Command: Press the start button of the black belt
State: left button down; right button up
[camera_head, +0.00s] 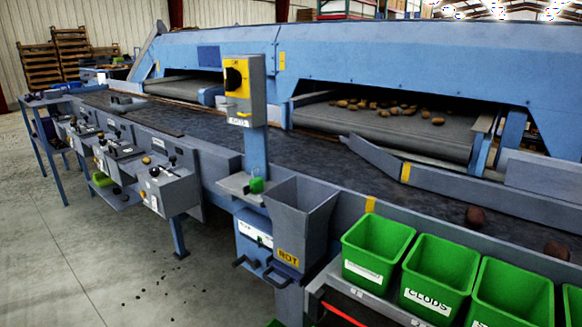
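The black belt (330,160) runs from the back left to the right foreground of the blue grader. A grey control box with a yellow face (244,90) stands on a blue post beside the belt. It carries a black rotary knob (234,78) and a small label below. A small green piece (257,185) sits on a grey ledge at the post's foot; I cannot tell whether it is a button. Small grey boxes with dark knobs (154,171) line the near side of the belt at left. Neither of my grippers is in view.
A grey chute marked ROT (300,215) stands below the post. Green bins (440,275), one labelled CLODS, line the right foreground. Potatoes (385,105) lie on an upper conveyor, and dark lumps (475,217) on the belt. The concrete floor (80,270) at left is mostly clear.

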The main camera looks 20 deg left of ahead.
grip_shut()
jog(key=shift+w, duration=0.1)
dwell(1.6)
